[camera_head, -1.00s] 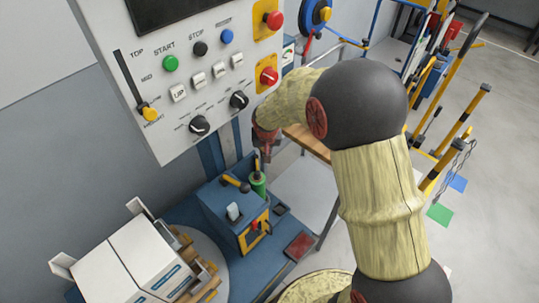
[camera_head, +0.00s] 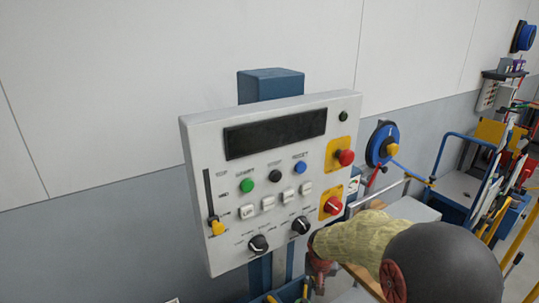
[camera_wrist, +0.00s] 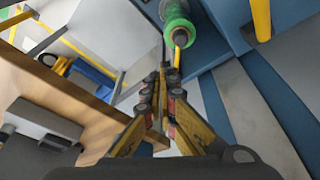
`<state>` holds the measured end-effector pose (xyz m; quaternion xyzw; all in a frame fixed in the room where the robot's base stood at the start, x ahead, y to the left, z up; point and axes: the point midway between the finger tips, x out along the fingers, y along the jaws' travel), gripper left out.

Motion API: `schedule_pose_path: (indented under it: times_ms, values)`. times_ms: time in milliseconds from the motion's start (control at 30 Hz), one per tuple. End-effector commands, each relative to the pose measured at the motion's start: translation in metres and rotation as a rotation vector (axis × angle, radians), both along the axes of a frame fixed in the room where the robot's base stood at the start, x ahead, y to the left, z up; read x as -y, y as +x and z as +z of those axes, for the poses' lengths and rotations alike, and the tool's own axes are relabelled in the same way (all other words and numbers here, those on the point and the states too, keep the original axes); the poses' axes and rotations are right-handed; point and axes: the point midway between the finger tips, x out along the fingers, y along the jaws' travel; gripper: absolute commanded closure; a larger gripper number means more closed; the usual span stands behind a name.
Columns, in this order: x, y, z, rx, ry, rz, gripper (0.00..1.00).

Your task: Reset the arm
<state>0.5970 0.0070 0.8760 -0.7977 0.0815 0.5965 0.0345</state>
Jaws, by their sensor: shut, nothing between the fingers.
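My arm reaches in from the lower right of the head view, its end beside the lower right corner of a grey control panel (camera_head: 275,225). My gripper (camera_wrist: 161,78) shows in the wrist view with its yellow and black fingers together and nothing between them. In the head view only its reddish upper part shows at the bottom edge. A green cylinder (camera_wrist: 176,18) lies beyond the fingertips in the wrist view, apart from them as far as I can tell.
The panel carries a yellow slider (camera_head: 216,227), coloured buttons, black knobs and a red emergency button (camera_head: 345,157). A wooden board (camera_wrist: 70,105) runs close on the gripper's left in the wrist view. A blue hose reel (camera_head: 382,143) and trolleys stand to the right.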

Motion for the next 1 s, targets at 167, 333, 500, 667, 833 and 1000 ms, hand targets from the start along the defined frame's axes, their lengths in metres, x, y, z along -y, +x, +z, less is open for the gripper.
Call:
schedule_pose_path:
  times_ms: [167, 333, 500, 667, 833, 1000]
  values:
    - [0.003, -0.060, -0.005, -0.135, -0.019, 0.066, 1.00]
    - [0.005, -0.112, 0.037, -0.185, -0.018, 0.122, 1.00]
    - [0.005, -0.163, 0.086, -0.186, -0.005, 0.163, 1.00]
    - [0.004, -0.218, 0.136, -0.140, 0.013, 0.193, 1.00]
    - [0.003, -0.268, 0.178, -0.045, 0.030, 0.201, 1.00]
    - [0.003, -0.295, 0.212, 0.087, 0.035, 0.187, 1.00]
